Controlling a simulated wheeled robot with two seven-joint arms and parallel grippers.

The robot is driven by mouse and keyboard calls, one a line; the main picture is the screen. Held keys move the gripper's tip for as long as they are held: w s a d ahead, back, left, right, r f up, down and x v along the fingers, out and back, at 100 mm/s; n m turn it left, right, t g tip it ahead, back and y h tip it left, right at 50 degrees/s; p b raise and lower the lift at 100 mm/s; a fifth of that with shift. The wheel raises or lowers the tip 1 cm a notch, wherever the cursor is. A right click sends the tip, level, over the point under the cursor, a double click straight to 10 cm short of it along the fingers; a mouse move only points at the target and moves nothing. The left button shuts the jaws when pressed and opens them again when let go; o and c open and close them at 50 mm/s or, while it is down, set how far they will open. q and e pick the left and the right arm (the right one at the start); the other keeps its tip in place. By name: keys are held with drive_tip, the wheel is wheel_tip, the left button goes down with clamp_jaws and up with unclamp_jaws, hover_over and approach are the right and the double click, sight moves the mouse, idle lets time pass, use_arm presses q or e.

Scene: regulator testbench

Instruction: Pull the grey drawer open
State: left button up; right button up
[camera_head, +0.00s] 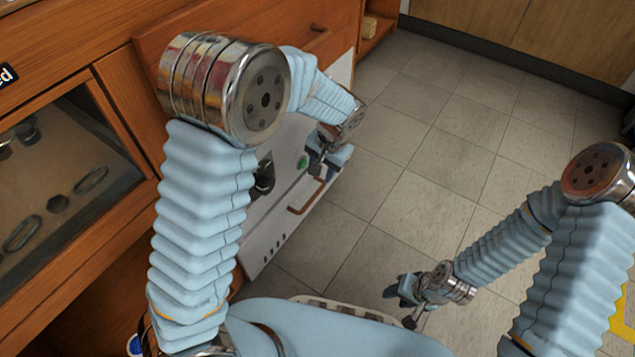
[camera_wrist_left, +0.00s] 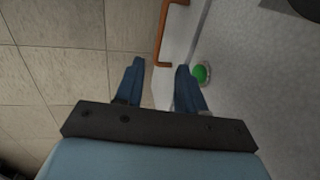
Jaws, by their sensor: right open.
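The grey drawer (camera_head: 262,222) has a pale speckled front with a copper-brown bar handle (camera_head: 306,197), a green button (camera_head: 302,163) and a dark knob. Its front also fills the right side of the left wrist view (camera_wrist_left: 255,85). My left gripper (camera_head: 331,156) is at the drawer front, close to the handle. In the left wrist view its two blue fingers (camera_wrist_left: 158,75) are apart and empty. The handle (camera_wrist_left: 161,36) shows just beyond the fingertips, in line with the gap; I cannot tell whether they touch. My right gripper (camera_head: 408,292) is open over the floor, away from the drawer.
A wooden cabinet with a dark glass window (camera_head: 70,180) stands left of the drawer. A wooden drawer with a small handle (camera_head: 318,30) is above the grey front. The tiled floor (camera_head: 420,190) is clear on the right. Wooden cupboards (camera_head: 560,40) stand at the back.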

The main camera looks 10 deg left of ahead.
sight(313, 198)
use_arm(q)
drive_tip(key=f+b, duration=0.1)
drive_tip(key=f, duration=0.3)
drive_tip(key=a+f, duration=0.1)
drive_tip(key=f, duration=0.3)
drive_tip(key=a+f+b, duration=0.1)
drive_tip(key=f, duration=0.3)
drive_tip(key=shift+w+a+f+b, duration=0.2)
drive_tip(key=shift+w+f+b, duration=0.15)
drive_tip(key=shift+f, duration=0.05)
clamp_jaws()
